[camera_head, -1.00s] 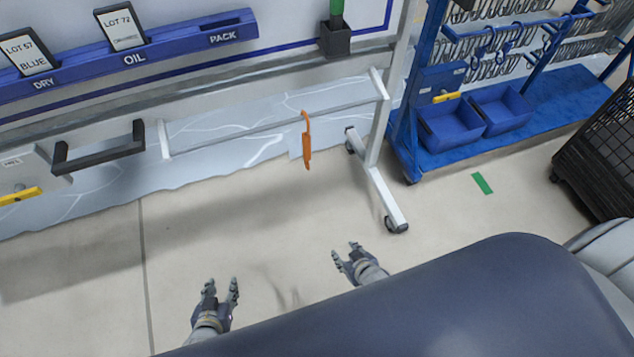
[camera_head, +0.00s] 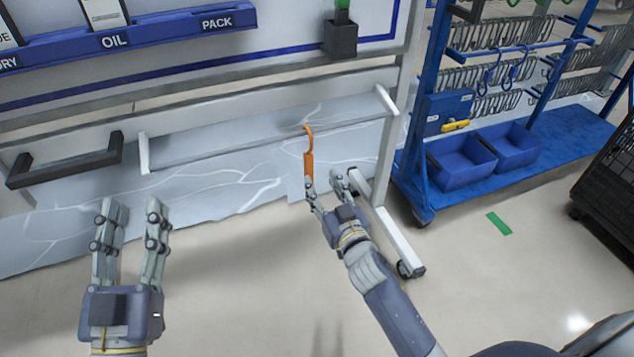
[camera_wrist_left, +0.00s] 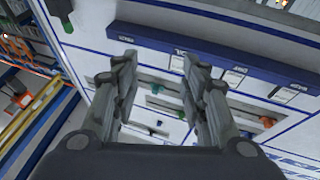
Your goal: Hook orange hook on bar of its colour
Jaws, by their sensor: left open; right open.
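The orange hook (camera_head: 308,165) hangs from a thin pale grey bar (camera_head: 225,147) in the head view, with its curved top over the bar and its flat body below. My right gripper (camera_head: 323,185) is open, with its fingertips close to the hook's lower end. I cannot tell whether a finger touches it. My left gripper (camera_head: 133,210) is open and empty, well left of the hook and in front of the wall. It also shows open in the left wrist view (camera_wrist_left: 160,62). I see no clearly orange bar in the head view.
A blue rack (camera_head: 425,165) with rows of grey hooks, blue hooks and blue bins stands at the right. A black mesh cart (camera_head: 610,165) is at the far right. A dark handle (camera_head: 65,160) juts out at the left. Open floor lies in front of the wall.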

